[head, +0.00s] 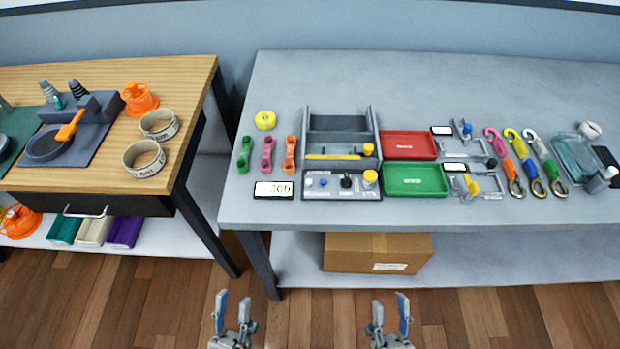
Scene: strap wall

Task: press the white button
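A grey control panel (316,193) sits at the front of the grey table. I cannot tell at this size whether the pale control is the white button. My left gripper (232,308) is open and empty, low in the view in front of the table. My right gripper (390,309) is also open and empty, further right. Both are well apart from the panel.
A white display (273,190) lies left of the panel. Red (408,145) and green (415,180) trays, carabiner straps (520,160) and a white round item (590,130) lie to the right. A cardboard box (350,253) sits on the lower shelf. A wooden bench (180,75) stands left.

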